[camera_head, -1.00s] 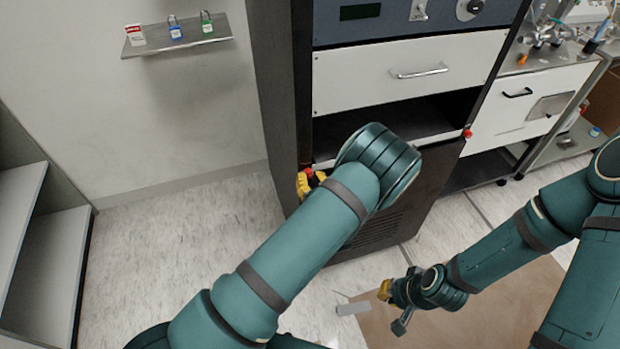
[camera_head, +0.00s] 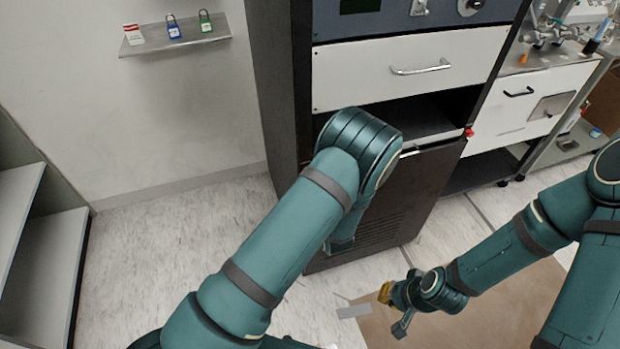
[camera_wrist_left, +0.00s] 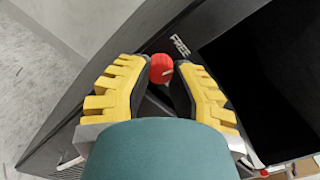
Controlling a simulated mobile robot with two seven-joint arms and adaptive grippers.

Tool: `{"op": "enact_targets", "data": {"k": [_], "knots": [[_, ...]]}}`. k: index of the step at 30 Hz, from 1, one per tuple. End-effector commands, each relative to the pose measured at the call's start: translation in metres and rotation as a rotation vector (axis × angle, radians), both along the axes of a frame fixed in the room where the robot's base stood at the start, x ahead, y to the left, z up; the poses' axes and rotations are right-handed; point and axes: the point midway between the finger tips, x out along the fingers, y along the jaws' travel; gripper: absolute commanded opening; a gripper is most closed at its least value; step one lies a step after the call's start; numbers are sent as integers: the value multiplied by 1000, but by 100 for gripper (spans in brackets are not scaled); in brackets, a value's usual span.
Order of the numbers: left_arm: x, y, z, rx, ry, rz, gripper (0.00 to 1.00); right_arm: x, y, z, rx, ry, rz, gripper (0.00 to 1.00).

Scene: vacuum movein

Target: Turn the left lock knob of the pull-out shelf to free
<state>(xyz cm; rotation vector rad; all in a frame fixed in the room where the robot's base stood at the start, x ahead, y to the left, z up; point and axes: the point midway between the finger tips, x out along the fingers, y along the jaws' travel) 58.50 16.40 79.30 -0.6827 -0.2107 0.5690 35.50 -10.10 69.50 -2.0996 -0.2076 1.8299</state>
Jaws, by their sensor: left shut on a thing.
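The pull-out shelf (camera_head: 432,122) sits in the dark opening of the cabinet below a white drawer. Its left lock knob (camera_wrist_left: 161,68) is red and shows in the left wrist view, with the word FREE printed on the panel close by. My left gripper (camera_wrist_left: 160,86) has its yellow-padded fingers on both sides of the knob and is shut on it. In the head view my left arm hides this gripper and knob. The red right lock knob (camera_head: 470,132) is at the shelf's right end. My right gripper (camera_head: 388,308) is open and empty, low over the floor.
A wall shelf (camera_head: 175,44) at the upper left holds a red-and-white box and two padlocks, blue and green. The white drawer (camera_head: 410,70) with a bar handle is above the opening. Grey shelving (camera_head: 45,255) stands at the left.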

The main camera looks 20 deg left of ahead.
Motion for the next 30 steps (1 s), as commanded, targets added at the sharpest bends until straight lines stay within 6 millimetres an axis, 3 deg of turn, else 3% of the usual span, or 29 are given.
{"op": "enact_targets", "data": {"k": [13,30], "knots": [[0,0,-1,-209,-137,0,0,0,0,-1,0,-1,0,0],[1,-1,0,-246,-162,-2,0,0,0,-1,0,0,0,0]]}}
